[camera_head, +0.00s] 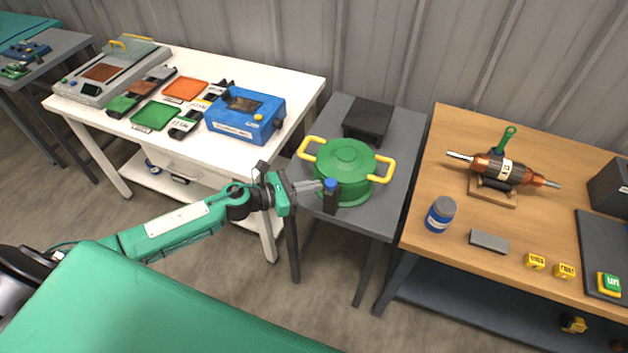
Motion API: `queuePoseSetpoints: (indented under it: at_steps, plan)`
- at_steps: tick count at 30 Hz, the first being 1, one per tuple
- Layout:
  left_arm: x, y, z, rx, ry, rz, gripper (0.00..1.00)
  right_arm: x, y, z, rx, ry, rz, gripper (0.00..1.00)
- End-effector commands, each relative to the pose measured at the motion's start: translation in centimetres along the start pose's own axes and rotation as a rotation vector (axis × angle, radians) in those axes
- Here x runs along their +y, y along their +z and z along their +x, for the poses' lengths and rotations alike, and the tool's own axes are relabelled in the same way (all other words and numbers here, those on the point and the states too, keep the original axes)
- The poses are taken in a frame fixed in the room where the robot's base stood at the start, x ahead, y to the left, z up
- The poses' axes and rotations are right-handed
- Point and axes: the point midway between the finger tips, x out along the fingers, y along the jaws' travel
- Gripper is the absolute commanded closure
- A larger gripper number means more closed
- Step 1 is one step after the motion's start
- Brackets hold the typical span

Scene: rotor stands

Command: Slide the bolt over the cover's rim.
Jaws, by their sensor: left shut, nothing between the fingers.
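A green round housing with a green cover (348,158) and two yellow handles stands on the grey table (402,170). A dark upright block with a blue knob (331,184) stands at the cover's front left edge; it looks like the bolt. My left gripper (314,186) reaches in from the left, shut and empty, with its fingertips at or very near the blue knob. I cannot tell whether they touch. Whether the bolt lies over the rim is too small to tell. My right gripper is not in view.
A black block (368,121) sits behind the housing. The white table (290,92) on the left holds a blue device (245,113) and trays. The wooden table (420,215) on the right holds a rotor on a stand (500,172) and a blue jar (440,214).

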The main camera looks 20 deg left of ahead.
Motion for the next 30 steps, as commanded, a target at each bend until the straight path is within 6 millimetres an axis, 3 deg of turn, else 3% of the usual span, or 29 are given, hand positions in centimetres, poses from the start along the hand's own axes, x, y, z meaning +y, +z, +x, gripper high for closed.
queuePoseSetpoints:
  at_steps: [17,30]
  plan:
    - [0.0,-0.1,1.1,0.0,-0.001,0.001,1.0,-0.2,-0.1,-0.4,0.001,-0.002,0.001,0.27]
    - [2.1,0.3,3.1,0.0,0.0,0.001,1.0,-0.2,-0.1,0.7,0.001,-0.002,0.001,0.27]
